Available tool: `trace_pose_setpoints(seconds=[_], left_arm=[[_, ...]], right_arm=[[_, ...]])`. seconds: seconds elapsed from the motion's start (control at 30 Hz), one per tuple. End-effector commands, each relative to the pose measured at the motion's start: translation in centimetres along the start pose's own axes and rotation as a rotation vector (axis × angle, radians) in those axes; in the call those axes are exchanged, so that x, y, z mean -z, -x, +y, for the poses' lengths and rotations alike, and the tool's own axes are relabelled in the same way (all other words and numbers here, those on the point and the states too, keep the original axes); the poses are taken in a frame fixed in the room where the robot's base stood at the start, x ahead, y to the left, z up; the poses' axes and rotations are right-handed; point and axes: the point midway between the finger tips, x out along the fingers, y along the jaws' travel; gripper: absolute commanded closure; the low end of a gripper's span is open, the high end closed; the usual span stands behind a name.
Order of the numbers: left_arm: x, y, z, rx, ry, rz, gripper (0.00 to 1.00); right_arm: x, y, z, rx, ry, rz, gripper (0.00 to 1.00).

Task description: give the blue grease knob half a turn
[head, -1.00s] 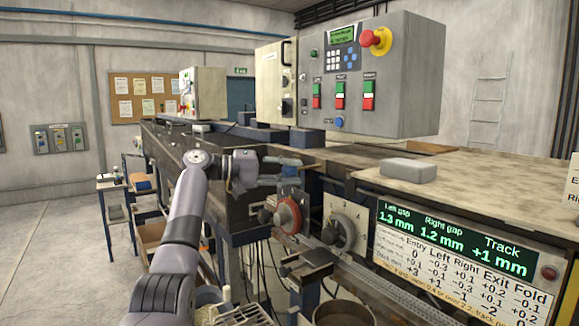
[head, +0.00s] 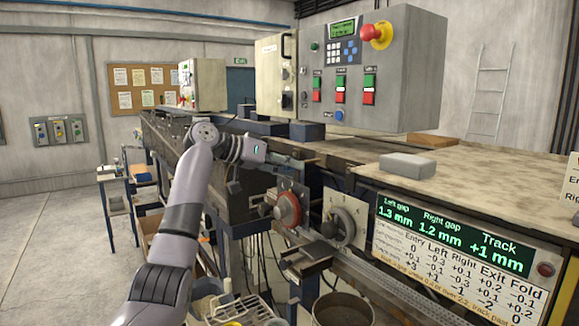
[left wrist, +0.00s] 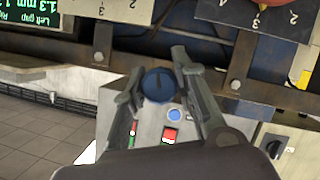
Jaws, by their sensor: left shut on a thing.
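The blue grease knob (left wrist: 158,85) shows in the left wrist view as a round blue cap with a dark mark on its face. My left gripper (left wrist: 160,72) has one finger on each side of it and is shut on it. In the head view my left gripper (head: 290,163) reaches in from the left to the machine's front edge, above the red round dial. There the knob is hidden or too small to make out. My right gripper is in neither view.
A red dial (head: 288,209) and a grey handwheel (head: 346,226) sit just below the gripper. A display panel (head: 455,240) is at the right. A grey block (head: 407,166) lies on the machine top. A control cabinet (head: 410,80) stands behind.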

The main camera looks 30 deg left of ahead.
Motion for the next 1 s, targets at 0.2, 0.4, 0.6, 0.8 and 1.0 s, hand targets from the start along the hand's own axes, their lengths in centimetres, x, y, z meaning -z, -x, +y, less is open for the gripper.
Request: trace_pose_setpoints(seconds=[0.2, 0.4, 0.6, 0.8, 1.0], left_arm=[[-0.38, -0.18, -0.15, 0.055, -0.126, -0.010, 1.00], [-0.38, -0.21, -0.14, 0.082, -0.196, -0.010, 1.00], [-0.38, -0.21, -0.17, 0.095, -0.226, -0.010, 1.00], [-0.39, -0.22, -0.19, 0.097, -0.231, -0.011, 1.00], [-0.41, -0.23, -0.19, 0.096, -0.230, -0.011, 1.00]], right_arm=[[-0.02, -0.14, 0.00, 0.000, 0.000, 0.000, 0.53], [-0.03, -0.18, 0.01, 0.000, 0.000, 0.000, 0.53], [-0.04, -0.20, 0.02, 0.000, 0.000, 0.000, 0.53], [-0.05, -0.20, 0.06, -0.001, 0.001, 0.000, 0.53], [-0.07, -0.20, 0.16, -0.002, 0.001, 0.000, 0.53]])
